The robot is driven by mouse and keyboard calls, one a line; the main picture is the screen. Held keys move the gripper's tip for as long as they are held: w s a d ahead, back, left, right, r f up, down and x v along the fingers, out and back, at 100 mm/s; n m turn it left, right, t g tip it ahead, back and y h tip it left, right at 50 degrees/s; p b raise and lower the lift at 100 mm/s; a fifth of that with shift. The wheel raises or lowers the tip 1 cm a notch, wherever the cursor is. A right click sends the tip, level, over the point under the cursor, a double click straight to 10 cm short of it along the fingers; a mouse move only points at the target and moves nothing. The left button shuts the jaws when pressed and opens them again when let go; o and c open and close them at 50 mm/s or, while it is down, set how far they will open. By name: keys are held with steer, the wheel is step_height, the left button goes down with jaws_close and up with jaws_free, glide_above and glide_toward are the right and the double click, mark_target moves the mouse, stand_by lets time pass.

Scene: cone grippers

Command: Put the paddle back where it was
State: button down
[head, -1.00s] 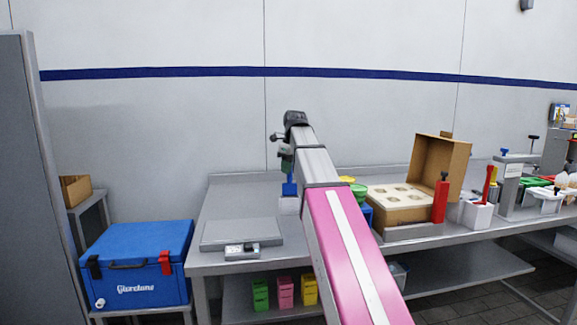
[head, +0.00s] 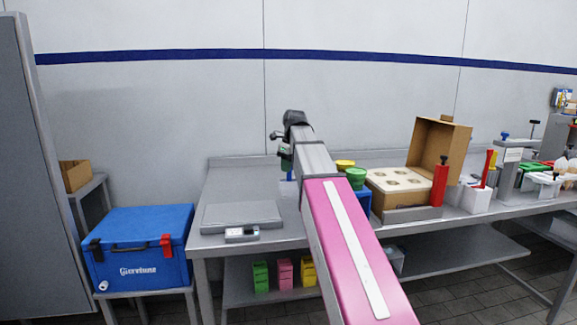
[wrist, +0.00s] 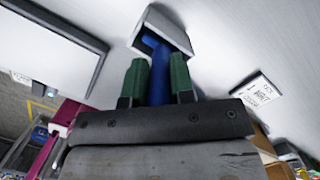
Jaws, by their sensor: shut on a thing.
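My gripper (wrist: 155,82) has its two green fingers shut on the blue handle of the paddle (wrist: 159,68). The handle runs from between the fingers into the open mouth of a pale box-shaped holder (wrist: 192,30) at the top of the wrist view. How deep the paddle sits is hidden. Only a sliver of the blue paddle (head: 290,176) shows there.
A grey scale (head: 240,214) lies on the metal bench left of my arm. Green and yellow tubs (head: 356,176), an open cardboard box (head: 398,178) and a white holder (head: 475,200) with a red-handled tool stand to the right. A blue cooler (head: 138,250) is at left.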

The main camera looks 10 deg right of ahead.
steer(key=shift+f, duration=0.55)
steer(key=c, duration=0.9)
jaws_free()
